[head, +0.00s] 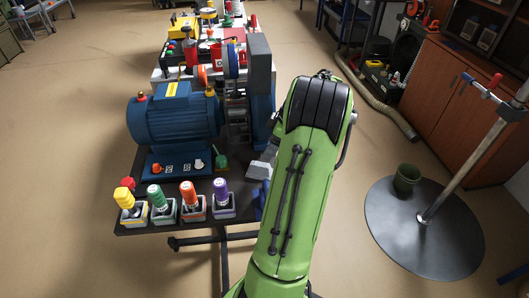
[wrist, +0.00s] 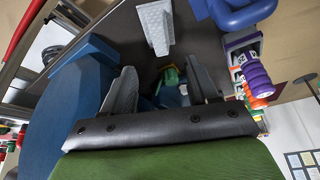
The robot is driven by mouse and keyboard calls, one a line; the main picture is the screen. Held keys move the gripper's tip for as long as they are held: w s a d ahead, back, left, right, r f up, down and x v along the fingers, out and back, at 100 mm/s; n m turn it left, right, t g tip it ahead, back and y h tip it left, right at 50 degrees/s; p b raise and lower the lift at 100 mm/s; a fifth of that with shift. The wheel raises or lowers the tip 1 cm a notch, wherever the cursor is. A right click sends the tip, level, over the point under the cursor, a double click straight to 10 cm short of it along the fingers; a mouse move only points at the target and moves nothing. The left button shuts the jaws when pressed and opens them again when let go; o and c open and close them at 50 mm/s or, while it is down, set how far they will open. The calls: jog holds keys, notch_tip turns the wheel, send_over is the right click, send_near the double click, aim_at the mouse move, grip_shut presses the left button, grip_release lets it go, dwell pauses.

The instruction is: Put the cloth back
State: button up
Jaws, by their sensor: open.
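I cannot make out a cloth for certain in either view. A small green thing (head: 220,160) lies on the dark bench beside the blue motor. It also shows in the wrist view (wrist: 168,77), between and beyond my fingers, and I cannot tell whether it is cloth. My gripper (wrist: 163,70) is open, its two grey fingers wide apart, with nothing visibly held between them. It is above the bench, beside the motor.
A blue motor (head: 172,115) stands on the dark bench (head: 150,228).

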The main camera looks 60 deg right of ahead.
jog(key=w+a+r, duration=0.3)
jog(key=a+r, duration=0.1)
jog(key=a, duration=0.4)
jog(key=w+a+r+m+h, duration=0.1)
jog(key=w+a+r, duration=0.25)
jog(key=a, duration=0.45)
jog(key=w+a+r, duration=0.2)
jog(key=a+r, duration=0.3)
jog(key=a, duration=0.4)
jog(key=s+a+m+t, duration=0.1)
jog(key=s+a+m, duration=0.1)
jog(key=s+a, duration=1)
jog(key=shift+s+a+f, duration=0.2)
jog(key=shift+s+a, duration=0.05)
jog(key=shift+a, duration=1)
notch_tip(320, 180, up, 6)
jog(key=p, duration=0.6)
jog(key=shift+r, duration=0.25)
